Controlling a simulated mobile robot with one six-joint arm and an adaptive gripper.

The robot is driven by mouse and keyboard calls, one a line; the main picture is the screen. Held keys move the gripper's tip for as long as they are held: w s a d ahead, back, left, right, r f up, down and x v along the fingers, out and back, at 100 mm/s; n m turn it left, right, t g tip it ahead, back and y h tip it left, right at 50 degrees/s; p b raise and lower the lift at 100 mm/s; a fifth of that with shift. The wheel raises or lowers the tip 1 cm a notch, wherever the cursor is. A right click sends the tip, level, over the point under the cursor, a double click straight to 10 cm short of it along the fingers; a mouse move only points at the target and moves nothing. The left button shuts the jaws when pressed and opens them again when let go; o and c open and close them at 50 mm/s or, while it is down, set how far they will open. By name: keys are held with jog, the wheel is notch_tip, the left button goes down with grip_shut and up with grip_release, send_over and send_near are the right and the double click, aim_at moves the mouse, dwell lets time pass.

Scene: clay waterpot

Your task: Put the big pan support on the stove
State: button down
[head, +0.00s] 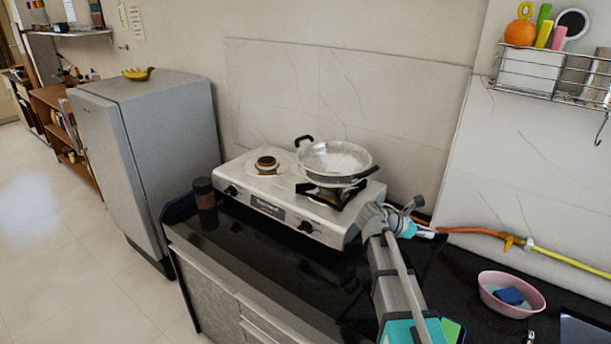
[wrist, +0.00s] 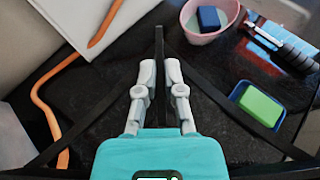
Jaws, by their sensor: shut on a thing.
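The big pan support (wrist: 159,48), a black frame of thin bars, is in my gripper (wrist: 160,68). The grey fingers are shut on one of its bars, and other bars spread to both sides in the wrist view. In the head view my gripper (head: 404,222) is just right of the stove, over the dark counter, and the support is hard to make out there. The silver stove (head: 280,200) stands against the wall. Its left burner (head: 267,163) is bare. A pan (head: 336,160) sits on a dark support (head: 335,193) over the right burner.
An orange hose (head: 475,231) runs along the wall right of the stove. A pink bowl (head: 511,291) with a blue sponge (head: 510,296) is on the counter, and a green sponge (wrist: 258,107) lies nearby. A dark jar (head: 204,192) stands left of the stove, beside the fridge (head: 165,145).

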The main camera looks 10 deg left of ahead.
jog(key=shift+r+p, duration=0.8)
jog(key=shift+r, duration=0.45)
jog(key=shift+d+f, duration=0.1)
jog(key=shift+f, duration=0.05)
